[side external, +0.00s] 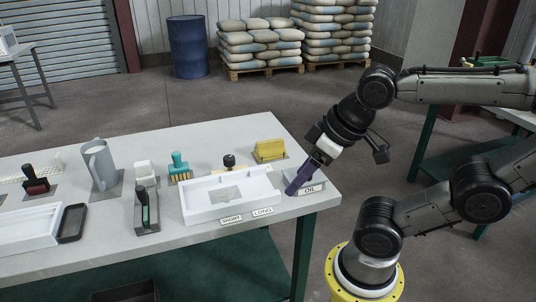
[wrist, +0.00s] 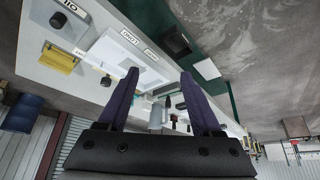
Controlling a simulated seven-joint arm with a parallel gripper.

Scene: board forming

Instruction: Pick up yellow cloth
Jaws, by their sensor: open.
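The yellow cloth (side external: 270,149) is a folded block standing on a small grey plate near the back right of the white table. It also shows at the left of the wrist view (wrist: 59,58). My gripper (side external: 293,189) has purple fingers pointing down over the right end of the table, beside the OIL box and right of and in front of the cloth. In the wrist view my gripper (wrist: 160,77) is open with nothing between its fingers, and the cloth lies outside them to the left.
A teal brush (side external: 179,166) and a grey jug (side external: 99,165) stand farther left. The table's right edge is near.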

